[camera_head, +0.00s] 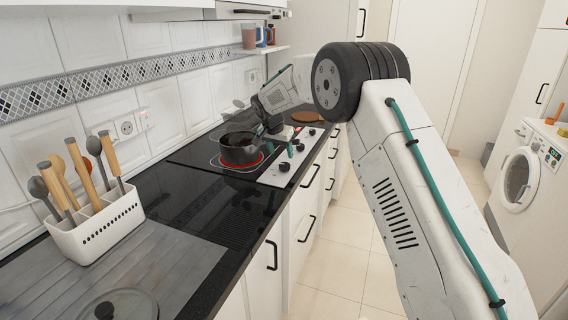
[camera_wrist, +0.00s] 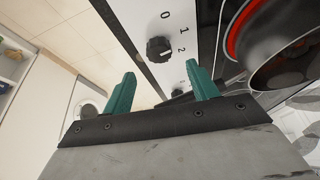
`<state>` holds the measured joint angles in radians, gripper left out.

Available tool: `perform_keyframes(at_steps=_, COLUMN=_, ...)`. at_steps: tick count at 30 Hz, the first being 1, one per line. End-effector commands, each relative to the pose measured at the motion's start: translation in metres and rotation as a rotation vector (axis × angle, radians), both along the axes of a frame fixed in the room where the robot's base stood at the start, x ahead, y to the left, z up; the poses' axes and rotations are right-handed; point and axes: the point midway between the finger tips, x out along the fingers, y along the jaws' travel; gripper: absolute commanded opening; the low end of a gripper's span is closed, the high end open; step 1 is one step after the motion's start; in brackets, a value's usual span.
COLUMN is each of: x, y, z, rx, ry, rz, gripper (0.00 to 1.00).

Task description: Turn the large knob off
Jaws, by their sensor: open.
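In the wrist view a dark round knob (camera_wrist: 158,48) stands on a pale control panel with the marks 0, 1 and 2 beside it. I cannot tell exactly which mark it points to. My gripper (camera_wrist: 160,71) is open, its two teal fingers apart with nothing between them, and the knob appears just beyond the fingertips. Another dark knob (camera_wrist: 178,93) is partly hidden near the right finger. In the head view my gripper (camera_head: 295,142) is over the white panel (camera_head: 272,177); a dark knob (camera_head: 284,167) shows on the panel's near part. Which knob is largest is unclear.
A dark pot (camera_head: 238,149) stands on a red glowing burner (camera_head: 252,163) left of the panel. The black counter (camera_head: 205,205) has free room in front. A utensil holder (camera_head: 100,226) stands at the left. Cabinet handles (camera_head: 272,255) stick out below the counter.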

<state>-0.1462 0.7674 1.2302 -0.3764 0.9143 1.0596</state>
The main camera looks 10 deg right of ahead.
Motion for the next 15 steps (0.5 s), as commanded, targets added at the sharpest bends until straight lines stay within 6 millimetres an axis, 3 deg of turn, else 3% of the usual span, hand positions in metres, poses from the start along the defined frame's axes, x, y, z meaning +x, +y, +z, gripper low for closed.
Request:
perform_keyframes(at_steps=9, x=0.013, y=-0.014, z=-0.047, rx=0.001, ry=0.003, rz=-0.001, gripper=0.59)
perform_keyframes(at_steps=15, x=0.019, y=-0.018, z=-0.061, rx=0.001, ry=0.001, rz=0.0, gripper=0.59)
